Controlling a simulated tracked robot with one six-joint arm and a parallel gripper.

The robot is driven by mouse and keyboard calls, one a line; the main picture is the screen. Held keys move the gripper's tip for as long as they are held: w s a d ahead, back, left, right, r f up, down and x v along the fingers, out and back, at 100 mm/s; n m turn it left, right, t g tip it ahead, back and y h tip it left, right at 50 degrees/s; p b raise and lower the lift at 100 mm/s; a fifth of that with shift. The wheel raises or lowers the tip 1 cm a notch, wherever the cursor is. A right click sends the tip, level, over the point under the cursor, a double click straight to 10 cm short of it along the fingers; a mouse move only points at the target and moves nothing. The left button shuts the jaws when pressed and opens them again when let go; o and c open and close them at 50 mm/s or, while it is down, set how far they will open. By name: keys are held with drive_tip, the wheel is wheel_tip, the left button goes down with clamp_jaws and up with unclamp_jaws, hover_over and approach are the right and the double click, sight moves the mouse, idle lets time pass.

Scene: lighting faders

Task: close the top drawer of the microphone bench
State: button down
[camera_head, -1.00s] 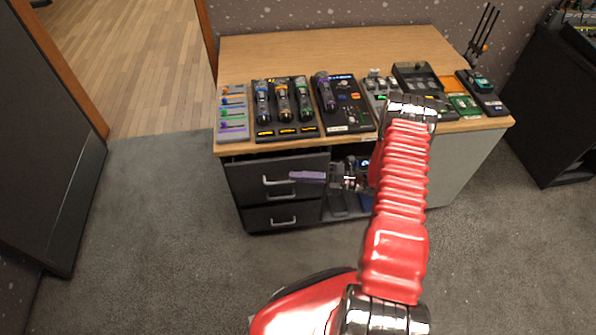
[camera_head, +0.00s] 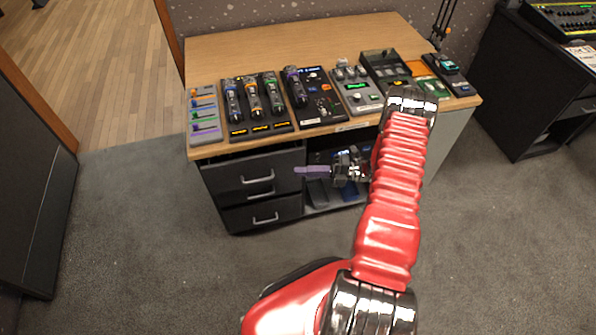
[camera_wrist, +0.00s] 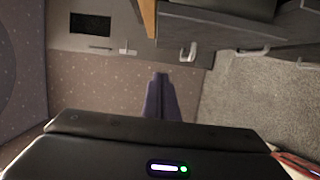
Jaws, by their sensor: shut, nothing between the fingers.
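The microphone bench (camera_head: 300,40) has a wooden top and two black drawers at its left front. The top drawer (camera_head: 225,176) has a silver handle and seems pulled out a little, with a dark gap above its front; how far is hard to tell. In the wrist view the top drawer (camera_wrist: 235,32) is at the upper right, its handle hanging toward the floor. My gripper (camera_head: 312,171), with purple fingers, is shut and empty. It points left in front of the bench, its tips overlapping the drawer's right edge in the picture. The fingers also show in the wrist view (camera_wrist: 160,95).
The lower drawer (camera_head: 235,218) looks shut. An open shelf bay (camera_head: 318,195) is right of the drawers. Microphones and control boxes (camera_head: 315,98) line the top's front edge. A dark cabinet (camera_head: 30,190) stands at left, another desk (camera_head: 515,85) at right. Carpet (camera_head: 130,220) is clear.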

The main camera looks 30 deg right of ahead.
drive_tip(key=s+a+r+n+g+h, duration=0.2)
drive_tip(key=a+r+n+g+h, duration=0.15)
drive_tip(key=a+r+n, duration=0.45)
drive_tip(key=s+a+r+n+g+h, duration=0.25)
drive_tip(key=a+r+n+g, duration=0.2)
drive_tip(key=r+n, duration=0.8)
drive_tip(key=s+a+r+n+t+h, duration=0.2)
drive_tip(key=s+r+n+h, duration=0.3)
drive_tip(key=s+r+n, duration=0.3)
drive_tip(key=s+a+r+n+t+h, duration=0.2)
drive_tip(key=s+r+n+h, duration=0.3)
drive_tip(key=n, duration=0.8)
drive_tip(key=s+r+t, duration=0.1)
drive_tip(key=s+r, duration=0.2)
drive_tip(key=r, duration=0.2)
drive_tip(key=shift+r, duration=0.1)
